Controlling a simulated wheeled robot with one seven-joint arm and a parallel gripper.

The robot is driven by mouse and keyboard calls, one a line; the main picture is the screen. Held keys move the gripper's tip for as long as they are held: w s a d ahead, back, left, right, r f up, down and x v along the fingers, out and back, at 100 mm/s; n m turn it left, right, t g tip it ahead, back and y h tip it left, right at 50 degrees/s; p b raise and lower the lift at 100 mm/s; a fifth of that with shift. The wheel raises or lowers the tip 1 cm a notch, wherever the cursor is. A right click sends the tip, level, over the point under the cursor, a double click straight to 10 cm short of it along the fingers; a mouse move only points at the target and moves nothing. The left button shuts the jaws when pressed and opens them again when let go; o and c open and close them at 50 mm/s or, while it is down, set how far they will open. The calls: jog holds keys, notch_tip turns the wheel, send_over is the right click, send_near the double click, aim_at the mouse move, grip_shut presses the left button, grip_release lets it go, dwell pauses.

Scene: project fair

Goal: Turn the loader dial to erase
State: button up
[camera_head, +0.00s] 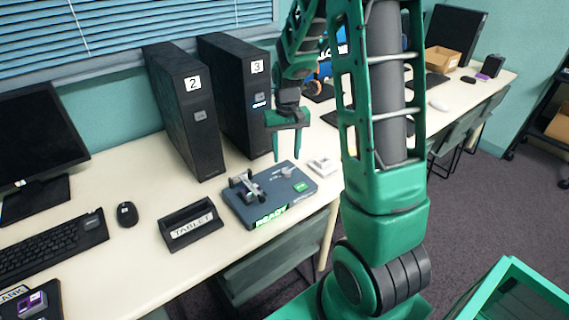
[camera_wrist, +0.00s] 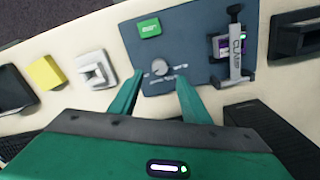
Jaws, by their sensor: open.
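The loader (camera_head: 240,208) is a dark blue-grey box on the bench, with a green READY panel on its front. Its small grey dial (camera_wrist: 160,67) shows in the wrist view, with lettering around it too small to read, so its setting is unclear. My gripper (camera_head: 287,157) is open and empty, pointing down over the back of the loader. In the wrist view my gripper's fingertips (camera_wrist: 160,77) lie on either side of the dial; contact is not visible. A clamp (camera_wrist: 236,48) spans a cartridge with a purple screen (camera_wrist: 220,47) on the loader.
A green button (camera_wrist: 149,27) sits near the dial. Black towers marked 2 (camera_head: 185,115) and 3 (camera_head: 238,95) stand behind the loader. A TABLET holder (camera_head: 190,225) is to its left, and a white switch-like block (camera_head: 322,166) to its right.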

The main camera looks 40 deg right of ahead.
aim_at(287, 171)
notch_tip(287, 171, up, 4)
jog(key=shift+r, duration=0.25)
dwell(0.5)
jog(key=s+a+r+m, duration=0.1)
jog(key=s+r, duration=0.2)
jog(key=s, duration=1.1)
jog(key=s+a+r+m, duration=0.1)
jog(key=s+r, duration=0.3)
jog(key=s, duration=1)
jog(key=shift+s+r, duration=0.2)
jog(key=shift+s, duration=0.2)
